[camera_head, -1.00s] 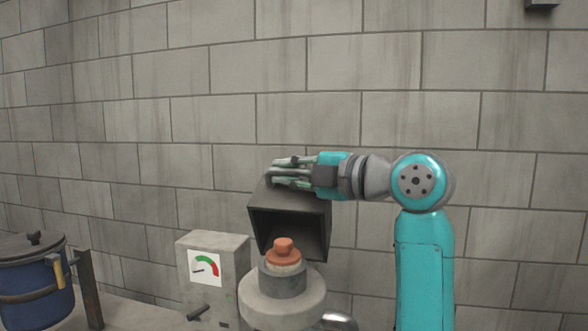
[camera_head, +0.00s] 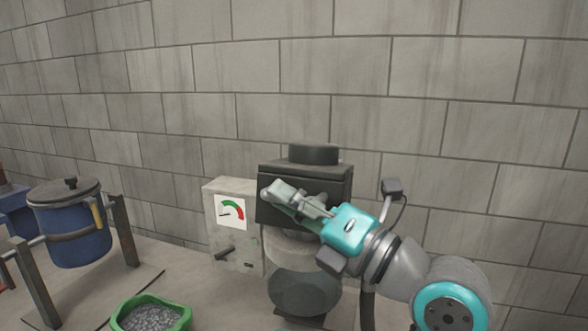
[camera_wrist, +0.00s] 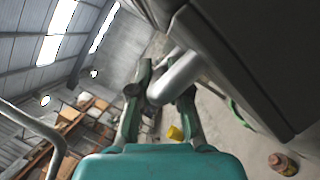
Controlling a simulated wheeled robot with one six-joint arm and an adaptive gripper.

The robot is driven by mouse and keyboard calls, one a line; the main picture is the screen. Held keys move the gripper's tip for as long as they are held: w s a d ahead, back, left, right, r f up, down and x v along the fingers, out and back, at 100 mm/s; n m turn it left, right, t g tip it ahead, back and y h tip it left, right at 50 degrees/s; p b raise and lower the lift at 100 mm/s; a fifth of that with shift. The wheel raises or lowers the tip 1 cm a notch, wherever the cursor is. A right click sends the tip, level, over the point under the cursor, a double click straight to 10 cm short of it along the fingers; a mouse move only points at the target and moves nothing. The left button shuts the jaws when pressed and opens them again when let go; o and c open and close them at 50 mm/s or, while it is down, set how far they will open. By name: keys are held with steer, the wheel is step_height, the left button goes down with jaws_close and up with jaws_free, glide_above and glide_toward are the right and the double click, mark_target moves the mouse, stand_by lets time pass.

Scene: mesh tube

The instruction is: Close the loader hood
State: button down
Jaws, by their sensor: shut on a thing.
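The loader hood (camera_head: 330,186) is a dark grey box with a round dark cap on top, and its front face stands about upright over the loader body (camera_head: 290,250). In the wrist view the hood's dark side (camera_wrist: 265,50) fills the upper right. My gripper (camera_head: 280,192) is at the front face of the hood. In the wrist view my gripper (camera_wrist: 161,95) has its two green fingers around a pale grey bar (camera_wrist: 178,77) on the hood, apparently its handle. The inside of the hood is hidden, and I cannot tell whether it sits fully down.
A gauge box (camera_head: 232,225) stands just left of the loader. A blue lidded pot (camera_head: 80,235) hangs in a frame at the left. A green tray (camera_head: 152,314) of grey gravel is at the front. A block wall stands close behind.

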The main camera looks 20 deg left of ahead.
steer(key=shift+s+f, duration=0.25)
steer(key=shift+f, duration=0.4)
steer(key=shift+s+f, duration=0.25)
steer(key=shift+f, duration=0.4)
steer(key=shift+s+f, duration=0.25)
steer(key=shift+f, duration=0.5)
steer(key=c, duration=1.4)
jaws_free()
steer(key=v, duration=1.2)
